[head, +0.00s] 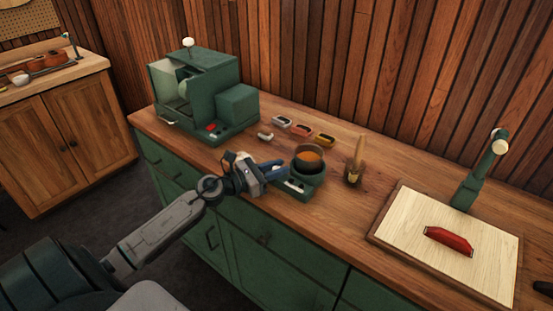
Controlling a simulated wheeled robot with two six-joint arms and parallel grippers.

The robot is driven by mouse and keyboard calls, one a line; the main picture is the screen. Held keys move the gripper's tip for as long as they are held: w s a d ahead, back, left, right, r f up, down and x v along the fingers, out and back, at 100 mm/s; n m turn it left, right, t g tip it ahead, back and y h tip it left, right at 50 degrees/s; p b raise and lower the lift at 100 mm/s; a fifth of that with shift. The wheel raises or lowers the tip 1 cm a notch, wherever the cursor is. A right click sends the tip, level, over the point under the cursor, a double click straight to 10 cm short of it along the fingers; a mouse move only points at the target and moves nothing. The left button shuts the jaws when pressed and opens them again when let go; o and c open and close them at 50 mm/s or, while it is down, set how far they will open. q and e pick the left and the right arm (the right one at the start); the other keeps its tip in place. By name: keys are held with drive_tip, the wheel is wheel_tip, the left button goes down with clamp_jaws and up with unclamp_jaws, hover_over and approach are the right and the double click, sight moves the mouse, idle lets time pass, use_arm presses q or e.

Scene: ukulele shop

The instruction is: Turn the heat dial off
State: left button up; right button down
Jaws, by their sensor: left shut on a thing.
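A small green heater (308,187) stands on the wooden counter near its front edge. A dark pot (309,165) with orange-brown contents sits on top of it. My left gripper (282,171) reaches in from the left, with its blue fingers at the heater's left front side. It is shut on the heat dial, which the fingers hide. I cannot tell the dial's setting. My right gripper is not in view.
A larger green machine (205,90) stands at the back left. Several small trays (302,131) lie behind the pot. A holder with a wooden-handled tool (354,172) stands to the right. A pale board (470,258) carries a red object (449,240) beside a green lamp (474,180).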

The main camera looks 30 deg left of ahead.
use_arm(q)
drive_tip(key=shift+r+y, duration=0.15)
drive_tip(key=shift+y, duration=0.15)
drive_tip(key=shift+f+n, duration=0.2)
drive_tip(key=shift+n, duration=0.1)
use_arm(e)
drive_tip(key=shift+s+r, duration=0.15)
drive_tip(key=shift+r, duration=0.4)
use_arm(q)
drive_tip(key=o, duration=0.9)
drive_tip(key=shift+a+f, duration=0.1)
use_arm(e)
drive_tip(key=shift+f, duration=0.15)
